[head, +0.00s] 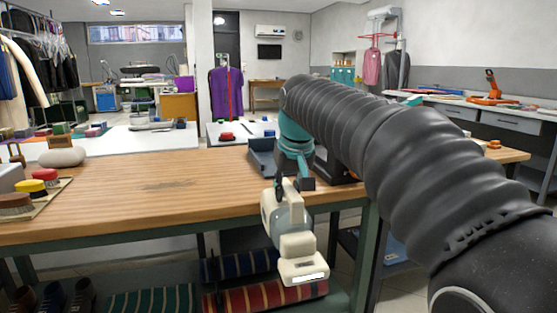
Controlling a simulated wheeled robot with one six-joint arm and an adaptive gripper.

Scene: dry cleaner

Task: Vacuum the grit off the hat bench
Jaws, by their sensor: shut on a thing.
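The hat bench (115,205) is a wooden-topped workbench with a green metal frame. A darker patch of what looks like grit (170,184) lies on the middle of its top. My gripper (284,187) is shut on a small cream handheld vacuum (290,232) with a clear section. The vacuum hangs tilted at the front edge of the bench, towards its right end. I cannot tell whether it touches the edge. My arm comes in from the right and partly hides the right end of the bench.
Brushes (45,176) on a tray and a pale rounded block (62,157) occupy the bench's left end. A blue-grey holder (262,158) stands at the back right, beside my gripper. Striped rolls (265,297) and shoes (53,299) sit on the lower shelf. The middle top is otherwise clear.

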